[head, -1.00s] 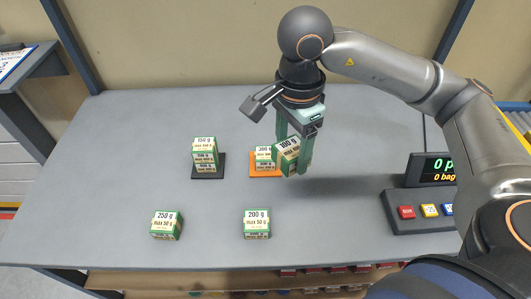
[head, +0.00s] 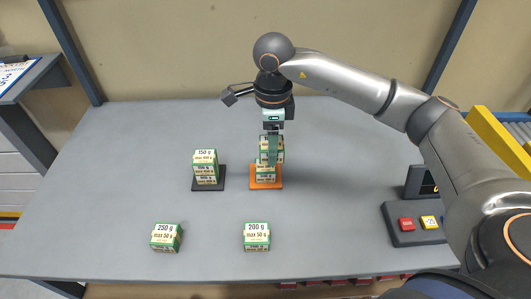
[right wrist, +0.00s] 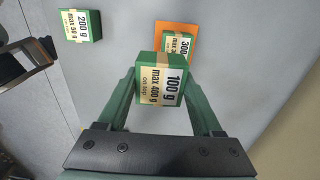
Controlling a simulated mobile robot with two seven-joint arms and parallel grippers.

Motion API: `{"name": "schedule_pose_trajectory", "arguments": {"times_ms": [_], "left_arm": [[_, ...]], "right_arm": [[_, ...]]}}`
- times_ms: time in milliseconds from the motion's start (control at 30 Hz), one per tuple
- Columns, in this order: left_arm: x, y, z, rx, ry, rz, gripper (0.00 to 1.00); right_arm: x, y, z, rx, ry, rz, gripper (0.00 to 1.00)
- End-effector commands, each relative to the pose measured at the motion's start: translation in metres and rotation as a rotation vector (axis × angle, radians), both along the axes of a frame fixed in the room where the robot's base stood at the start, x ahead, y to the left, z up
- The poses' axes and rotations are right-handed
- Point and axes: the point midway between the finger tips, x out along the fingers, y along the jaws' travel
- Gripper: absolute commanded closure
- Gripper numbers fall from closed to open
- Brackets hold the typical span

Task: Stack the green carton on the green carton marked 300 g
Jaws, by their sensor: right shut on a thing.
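My right gripper (head: 272,152) is shut on a green carton (right wrist: 160,80) labelled 100 g, max 400 g. In the head view the held carton shows behind the fingers, over the green carton marked 300 g (head: 265,174). That carton stands on an orange mat (head: 257,185), and it shows partly behind the held carton in the right wrist view (right wrist: 176,45). My left gripper is not in view.
A stack of green cartons (head: 205,165), topped by one marked 150 g, stands on a black mat (head: 220,182) to the left. Cartons marked 250 g (head: 166,237) and 200 g (head: 257,236) stand near the front. A button console (head: 405,238) is at right.

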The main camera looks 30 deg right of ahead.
Motion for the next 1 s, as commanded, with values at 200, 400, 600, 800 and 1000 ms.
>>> {"name": "schedule_pose_trajectory", "arguments": {"times_ms": [200,400,600,800,1000], "left_arm": [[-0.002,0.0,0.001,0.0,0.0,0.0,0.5],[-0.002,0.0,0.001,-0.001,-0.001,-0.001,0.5],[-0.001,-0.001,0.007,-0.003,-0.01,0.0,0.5],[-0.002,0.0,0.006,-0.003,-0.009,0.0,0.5],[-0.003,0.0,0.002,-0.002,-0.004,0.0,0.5]], "right_arm": [[0.023,0.0,-0.027,0.002,-0.001,0.0,0.92],[0.031,-0.001,-0.037,0.002,-0.001,-0.001,0.92],[0.031,-0.001,-0.064,0.0,0.001,0.0,0.92],[0.031,-0.001,-0.067,0.001,-0.003,0.0,0.92],[0.031,-0.001,-0.071,0.001,-0.002,0.0,0.32]]}}
